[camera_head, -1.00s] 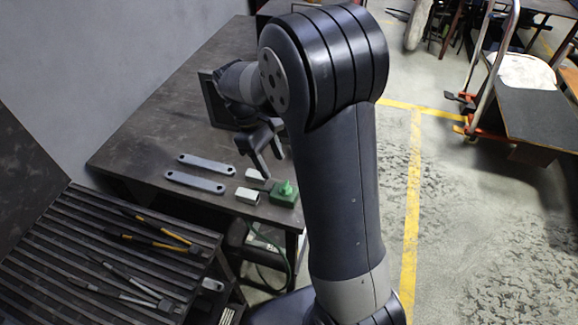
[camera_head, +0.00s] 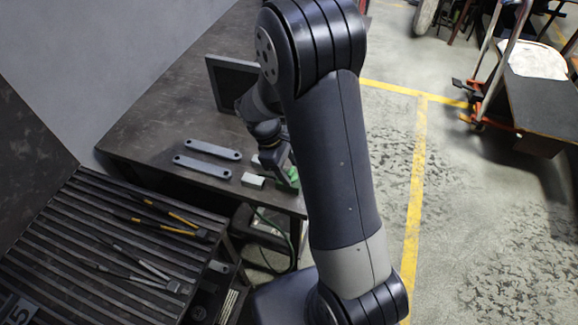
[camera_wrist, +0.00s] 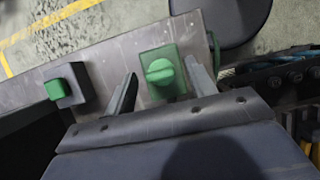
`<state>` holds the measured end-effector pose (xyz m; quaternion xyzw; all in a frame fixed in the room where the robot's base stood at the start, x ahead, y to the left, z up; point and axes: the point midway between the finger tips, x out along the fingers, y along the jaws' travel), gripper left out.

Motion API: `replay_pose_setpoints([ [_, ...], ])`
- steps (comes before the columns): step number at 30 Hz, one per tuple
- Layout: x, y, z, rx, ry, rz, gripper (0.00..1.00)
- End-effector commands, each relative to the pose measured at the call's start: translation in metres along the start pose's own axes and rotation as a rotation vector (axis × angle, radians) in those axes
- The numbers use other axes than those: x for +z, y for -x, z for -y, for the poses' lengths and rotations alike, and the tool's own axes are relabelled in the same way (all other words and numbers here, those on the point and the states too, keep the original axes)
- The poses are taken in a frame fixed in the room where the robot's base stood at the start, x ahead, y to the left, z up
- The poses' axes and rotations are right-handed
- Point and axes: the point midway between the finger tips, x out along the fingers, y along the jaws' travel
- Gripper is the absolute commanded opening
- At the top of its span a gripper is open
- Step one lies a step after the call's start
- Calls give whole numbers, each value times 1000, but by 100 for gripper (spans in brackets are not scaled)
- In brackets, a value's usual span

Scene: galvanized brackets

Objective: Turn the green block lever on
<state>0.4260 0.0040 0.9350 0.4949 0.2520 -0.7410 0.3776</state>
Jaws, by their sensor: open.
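The green block (camera_wrist: 160,90) sits near the table edge in the wrist view, with a rounded green lever (camera_wrist: 159,71) on its top face. My gripper (camera_wrist: 161,67) is open, with one finger on each side of the block and lever. I cannot tell whether the fingers touch it. In the head view the green block (camera_head: 289,179) is partly hidden by my arm, and my fingertips are hidden. A second green piece (camera_wrist: 57,89) on a dark grey block lies to the left in the wrist view.
Two flat grey brackets (camera_head: 213,149) (camera_head: 202,167) lie on the dark table (camera_head: 150,130). A small pale block (camera_head: 253,181) lies left of the green block. A slatted bench (camera_head: 90,235) with tools stands in front. A dark panel (camera_head: 232,84) stands behind.

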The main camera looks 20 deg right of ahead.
Motion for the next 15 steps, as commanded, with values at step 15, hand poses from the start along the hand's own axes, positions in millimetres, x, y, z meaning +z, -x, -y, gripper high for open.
replay_pose_setpoints([
  [15, 0, -1, 0, 0, 0, 0, 32],
])
